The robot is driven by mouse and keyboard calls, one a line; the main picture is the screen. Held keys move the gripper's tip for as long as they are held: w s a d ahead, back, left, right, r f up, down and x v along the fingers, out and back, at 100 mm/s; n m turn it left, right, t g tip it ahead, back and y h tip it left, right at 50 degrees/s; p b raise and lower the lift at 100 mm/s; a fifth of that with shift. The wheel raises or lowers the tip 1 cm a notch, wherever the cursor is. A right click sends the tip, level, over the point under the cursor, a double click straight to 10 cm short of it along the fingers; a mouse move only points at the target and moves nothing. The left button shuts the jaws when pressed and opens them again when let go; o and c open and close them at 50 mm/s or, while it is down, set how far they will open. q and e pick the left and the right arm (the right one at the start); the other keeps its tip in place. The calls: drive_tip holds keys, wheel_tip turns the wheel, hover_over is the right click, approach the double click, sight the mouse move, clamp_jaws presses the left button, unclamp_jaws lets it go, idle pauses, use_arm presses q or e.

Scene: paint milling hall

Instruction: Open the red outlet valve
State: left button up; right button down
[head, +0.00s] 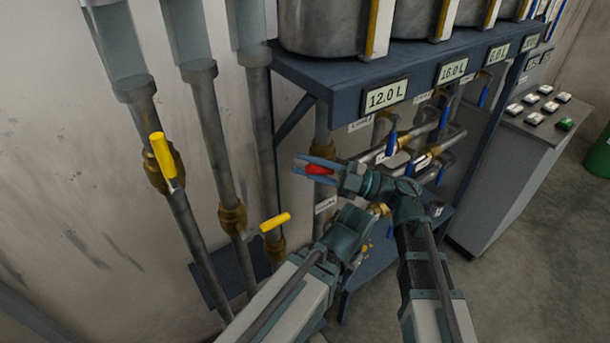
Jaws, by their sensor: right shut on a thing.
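The red valve handle (317,169) shows between the blue fingers of my right gripper (309,166), in front of a vertical pipe below the tank shelf. The gripper is shut on the handle, with its fingertips pointing left. The fingers and wrist hide part of the handle, and the valve body behind it cannot be made out. My left gripper does not show in the head view.
Yellow-handled valves (162,156) and (275,222) sit on pipes at the left. Blue-handled valves (391,144) are close right of my right wrist. A blue shelf (300,72) bears tanks and volume displays above. A grey button console (510,165) stands right.

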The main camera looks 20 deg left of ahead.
drive_tip(key=shift+w+d+r+m+t+y, duration=0.1)
drive_tip(key=shift+w+r+m+t+y, duration=0.1)
drive_tip(key=shift+r+m+t+y, duration=0.25)
drive_tip(key=shift+f, duration=0.1)
drive_tip(key=c, duration=0.7)
unclamp_jaws()
drive_tip(key=b+v, duration=0.4)
drive_tip(key=v, duration=1)
